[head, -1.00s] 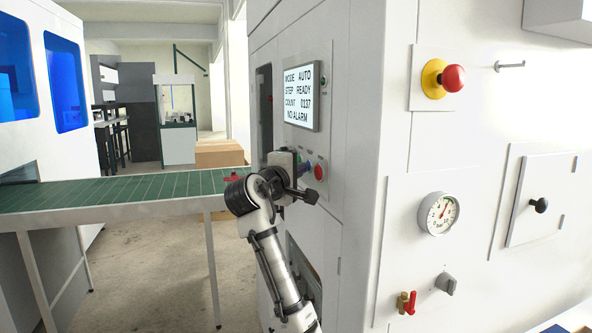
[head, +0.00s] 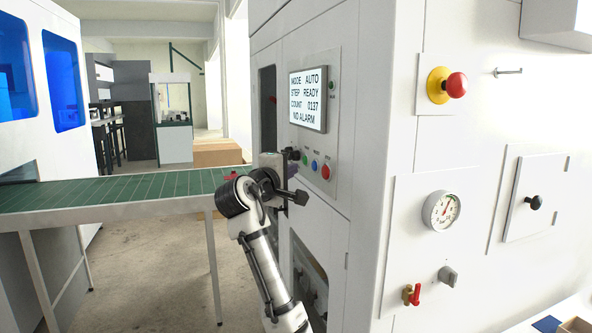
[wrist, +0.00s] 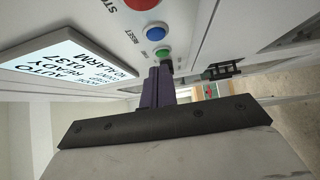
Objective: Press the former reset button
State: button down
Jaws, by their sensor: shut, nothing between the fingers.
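The blue button (head: 314,165), labelled RESET, sits on the white machine's control panel between a green button (head: 305,155) and a red button (head: 326,171). In the wrist view the blue button (wrist: 156,33) lies beyond the fingertips, with the green button (wrist: 162,53) nearer them and the red STOP button (wrist: 142,3) cut off at the top edge. My gripper (wrist: 158,74) is shut and empty, its dark purple fingers pointing toward the panel near the green button and a black knob. In the head view my gripper (head: 291,170) is left of the buttons, its fingers mostly hidden.
The display (head: 308,99) above the buttons reads MODE AUTO, STEP READY, COUNT 0137, NO ALARM. A green conveyor (head: 110,192) runs to the left. A red emergency stop (head: 455,85), gauge (head: 441,211) and red-handled valve (head: 413,294) are on the right face.

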jog(key=b+v, duration=0.2)
jog(key=v, duration=0.6)
jog(key=shift+s+a+f+b, duration=0.15)
jog(key=shift+s+a+b, duration=0.05)
jog(key=shift+s+b, duration=0.1)
